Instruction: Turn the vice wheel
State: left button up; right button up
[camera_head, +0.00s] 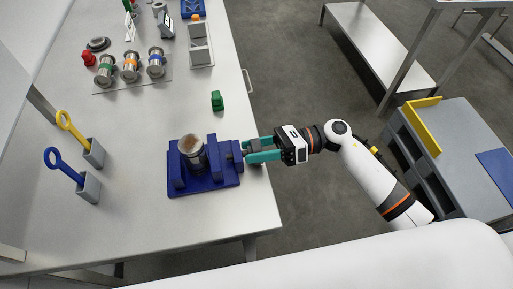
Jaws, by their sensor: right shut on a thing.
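A blue vice (206,183) stands near the front right of the steel table. A metal cylinder (192,150) with a brown top stands upright in it, between the jaws. The vice wheel, on the right side of the vice, is mostly hidden by the teal fingers. My right gripper (249,152) reaches in from the right, its teal fingers at the right side of the vice, shut on the wheel. My left gripper is not in view.
Yellow (73,128) and blue (64,167) ring-handled tools stand in grey holders at left. A green block (217,101) lies behind the vice. Several banded metal cylinders (131,67) stand on a tray further back. The table (150,232) is clear in front.

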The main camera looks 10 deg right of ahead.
dwell(0.3)
jog(key=o, duration=1)
